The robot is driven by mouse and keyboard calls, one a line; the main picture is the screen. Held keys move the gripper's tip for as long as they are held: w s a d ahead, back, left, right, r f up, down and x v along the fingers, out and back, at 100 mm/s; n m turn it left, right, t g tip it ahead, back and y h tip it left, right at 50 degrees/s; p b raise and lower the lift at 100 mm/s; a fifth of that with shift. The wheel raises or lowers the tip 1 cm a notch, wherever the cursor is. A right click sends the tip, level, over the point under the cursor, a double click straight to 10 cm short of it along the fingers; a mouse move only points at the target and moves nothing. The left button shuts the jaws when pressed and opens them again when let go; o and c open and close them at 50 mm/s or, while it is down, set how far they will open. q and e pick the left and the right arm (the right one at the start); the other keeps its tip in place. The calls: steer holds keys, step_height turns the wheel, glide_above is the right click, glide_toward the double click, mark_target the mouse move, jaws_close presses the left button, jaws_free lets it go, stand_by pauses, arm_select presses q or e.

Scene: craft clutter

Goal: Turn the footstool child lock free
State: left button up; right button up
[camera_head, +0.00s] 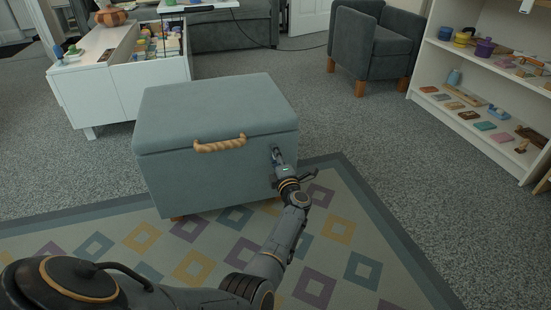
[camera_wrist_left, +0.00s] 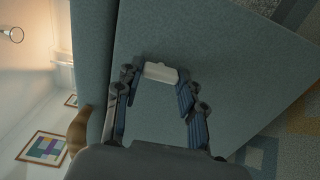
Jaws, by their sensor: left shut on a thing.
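The footstool (camera_head: 215,115) is a blue-grey upholstered box with a shut lid and a wooden-coloured twisted handle (camera_head: 220,144) on its front. The child lock (camera_wrist_left: 160,72) is a small whitish block on the footstool's face in the left wrist view. My left gripper (camera_head: 277,154) is at the upper right of the front, just below the lid edge. In the left wrist view my left gripper (camera_wrist_left: 157,74) has its fingertips on either side of the lock, shut on it. In the head view the gripper mostly hides the lock. My right gripper is not in view.
The footstool stands on a patterned rug (camera_head: 335,225). A white storage unit (camera_head: 110,95) with craft items is at the back left. A grey armchair (camera_head: 368,50) is behind, and white shelves (camera_head: 470,70) stand at the right. Carpet between footstool and shelves is clear.

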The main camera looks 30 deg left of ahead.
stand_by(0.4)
arm_select(q)
steer(key=o, duration=1.2)
steer(key=shift+f, duration=0.1)
steer(key=shift+c, duration=0.2)
